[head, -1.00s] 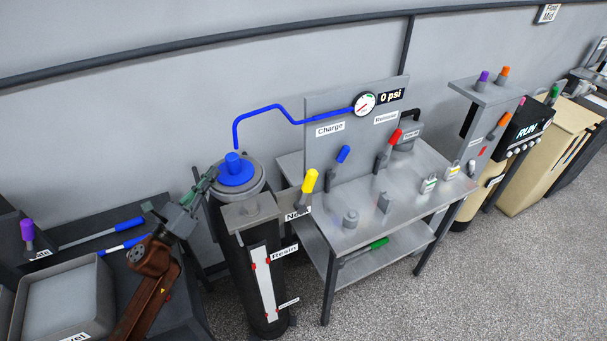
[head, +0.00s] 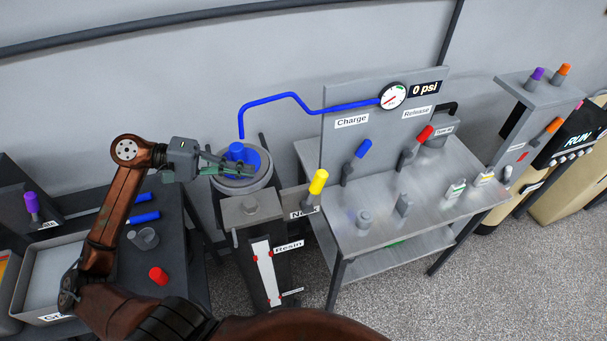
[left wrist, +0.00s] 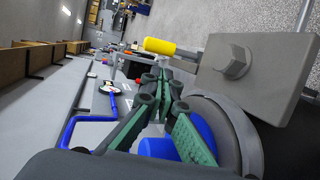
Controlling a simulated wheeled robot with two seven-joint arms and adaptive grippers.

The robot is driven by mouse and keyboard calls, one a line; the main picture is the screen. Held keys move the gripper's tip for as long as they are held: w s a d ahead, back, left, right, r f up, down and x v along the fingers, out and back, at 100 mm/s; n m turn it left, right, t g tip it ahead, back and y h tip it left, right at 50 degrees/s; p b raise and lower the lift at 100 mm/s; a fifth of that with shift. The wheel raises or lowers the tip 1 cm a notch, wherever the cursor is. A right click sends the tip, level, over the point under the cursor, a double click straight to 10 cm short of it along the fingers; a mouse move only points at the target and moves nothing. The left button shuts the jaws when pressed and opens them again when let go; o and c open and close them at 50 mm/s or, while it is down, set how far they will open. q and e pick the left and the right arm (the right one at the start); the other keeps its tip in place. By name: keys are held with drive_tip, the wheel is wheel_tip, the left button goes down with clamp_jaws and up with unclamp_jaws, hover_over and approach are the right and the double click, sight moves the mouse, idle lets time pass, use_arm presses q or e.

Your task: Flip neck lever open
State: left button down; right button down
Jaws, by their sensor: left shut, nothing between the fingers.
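The neck lever has a yellow handle (head: 318,182) that stands up at a tilt beside a label reading "Neck" (head: 303,213), to the right of the black resin tank. In the left wrist view the yellow handle (left wrist: 160,46) lies beyond the fingertips, apart from them. My left gripper (head: 252,170) is shut and empty, over the tank's blue cap (head: 238,152). In the left wrist view its green fingers (left wrist: 166,88) meet near the tips, with the blue cap (left wrist: 158,148) behind them. My right gripper is not in view.
A grey bracket with a bolt (head: 250,210) sits on the tank's front. A blue pipe (head: 290,97) rises behind the cap to a gauge (head: 393,95) reading near "0 psi". A metal table (head: 430,200) with blue and red levers stands to the right.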

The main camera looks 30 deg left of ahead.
sight(314, 192)
use_arm(q)
drive_tip(key=shift+w+d, duration=0.2)
